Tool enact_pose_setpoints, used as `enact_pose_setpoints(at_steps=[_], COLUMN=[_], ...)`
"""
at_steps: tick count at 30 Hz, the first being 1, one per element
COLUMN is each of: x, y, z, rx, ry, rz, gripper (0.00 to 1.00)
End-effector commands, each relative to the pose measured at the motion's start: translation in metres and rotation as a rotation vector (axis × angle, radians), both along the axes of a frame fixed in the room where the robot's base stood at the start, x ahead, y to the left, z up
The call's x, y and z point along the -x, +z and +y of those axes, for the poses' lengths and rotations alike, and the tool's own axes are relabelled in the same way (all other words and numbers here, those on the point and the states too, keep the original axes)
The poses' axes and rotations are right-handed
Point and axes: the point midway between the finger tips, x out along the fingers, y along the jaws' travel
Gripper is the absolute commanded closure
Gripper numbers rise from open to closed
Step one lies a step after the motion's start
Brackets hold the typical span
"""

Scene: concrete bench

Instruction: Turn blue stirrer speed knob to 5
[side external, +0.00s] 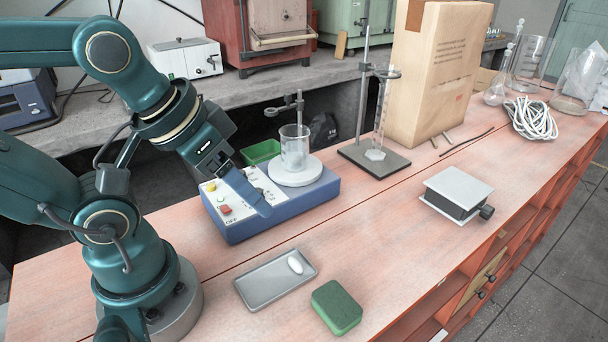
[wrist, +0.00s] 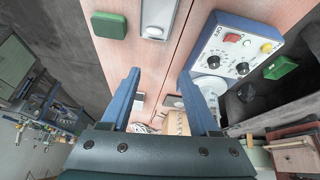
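The blue stirrer (side external: 290,210) stands on the bench with a white front panel and a beaker (side external: 294,148) on its round white plate. In the wrist view its panel (wrist: 218,52) carries two dark knobs, one (wrist: 232,38) near the buttons and one (wrist: 242,68) nearer the plate. Which one sets speed, and where each points, is too small to read. My gripper (wrist: 160,74) is open and empty. In the wrist view its blue fingers are left of the panel. In the side view the gripper (side external: 255,200) overlaps the panel and hides part of it.
A grey tray (side external: 258,287) with a white stir bar and a green sponge (side external: 337,307) lie in front of the stirrer. A rod stand (side external: 373,158) and tall paper bag (side external: 435,75) are beyond it. A small lab jack (side external: 457,190) stands right. Bench between is clear.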

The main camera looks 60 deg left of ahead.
Motion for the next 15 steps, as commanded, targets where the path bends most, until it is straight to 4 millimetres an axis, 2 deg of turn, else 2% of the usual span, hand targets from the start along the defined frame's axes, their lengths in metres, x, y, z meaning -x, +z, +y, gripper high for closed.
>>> enact_pose_setpoints(at_steps=[3, 8, 15], x=[-0.009, -0.028, -0.061], y=[0.009, 0.013, 0.0], z=[0.003, 0.018, 0.061], rx=[0.07, 0.162, 0.266], ry=[0.151, 0.434, 0.896], rz=[0.012, 0.087, 0.23], gripper=[0.39, 0.39, 0.39])
